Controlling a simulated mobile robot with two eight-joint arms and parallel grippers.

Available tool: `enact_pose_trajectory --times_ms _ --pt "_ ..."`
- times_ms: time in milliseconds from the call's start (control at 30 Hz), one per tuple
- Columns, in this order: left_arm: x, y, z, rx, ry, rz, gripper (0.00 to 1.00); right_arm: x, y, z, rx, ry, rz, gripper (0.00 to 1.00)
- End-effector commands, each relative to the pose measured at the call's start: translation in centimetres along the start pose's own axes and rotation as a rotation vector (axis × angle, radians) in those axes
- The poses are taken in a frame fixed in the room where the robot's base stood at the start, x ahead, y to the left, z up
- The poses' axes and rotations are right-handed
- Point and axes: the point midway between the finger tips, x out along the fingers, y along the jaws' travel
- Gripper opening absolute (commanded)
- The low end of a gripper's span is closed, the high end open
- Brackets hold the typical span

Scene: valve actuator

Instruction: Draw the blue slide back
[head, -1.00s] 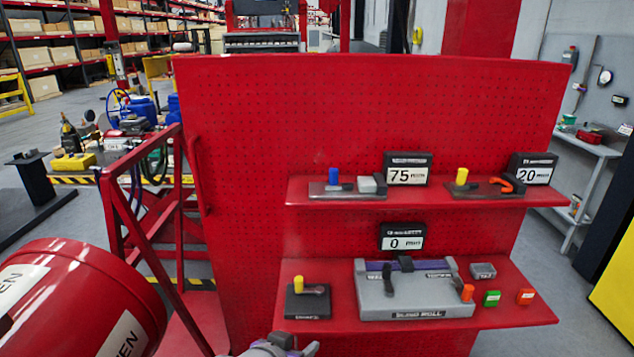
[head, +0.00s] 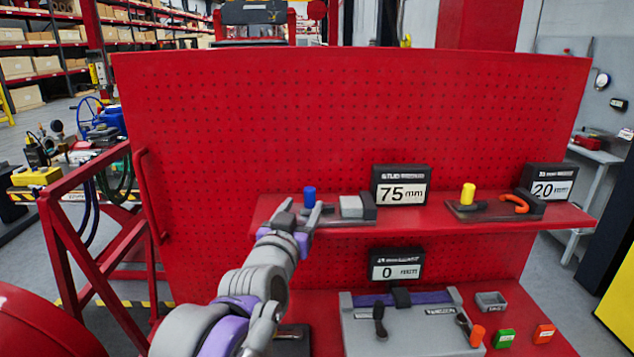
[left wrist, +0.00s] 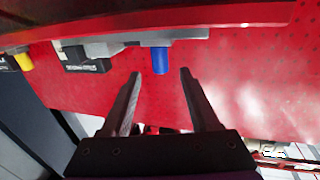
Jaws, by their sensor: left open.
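The blue slide's upright blue knob (head: 309,197) stands on the upper red shelf, left of a display reading 75 mm (head: 402,187). A light grey block (head: 352,206) sits right of the knob. My left gripper (head: 300,214) is at the knob, its arm coming up from below and hiding part of the slide's base. In the left wrist view the blue knob (left wrist: 160,60) lies between the tips of the open, empty gripper (left wrist: 160,75), with a gap on both sides. My right gripper is not in view.
A yellow-knobbed slide (head: 468,195) with an orange handle and a 20 display (head: 551,181) is farther right on the shelf (head: 436,228). Below are a 0 display (head: 396,265) and a grey unit (head: 420,330). A red perforated panel (head: 340,115) stands behind.

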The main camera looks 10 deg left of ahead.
Motion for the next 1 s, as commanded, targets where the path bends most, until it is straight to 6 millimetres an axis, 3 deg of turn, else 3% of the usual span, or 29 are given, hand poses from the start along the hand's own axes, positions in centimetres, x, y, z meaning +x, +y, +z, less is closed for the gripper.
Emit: enact_pose_trajectory --times_ms 533,700,1000 --pt "8.8 0.0 -0.1 0.0 -0.001 0.0 0.61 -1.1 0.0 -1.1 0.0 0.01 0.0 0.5" --pt "10.0 0.0 0.0 0.0 -0.001 0.0 0.61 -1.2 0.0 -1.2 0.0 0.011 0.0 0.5" --pt "10.2 0.0 0.1 0.0 -0.001 0.0 0.61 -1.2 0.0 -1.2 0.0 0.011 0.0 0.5"
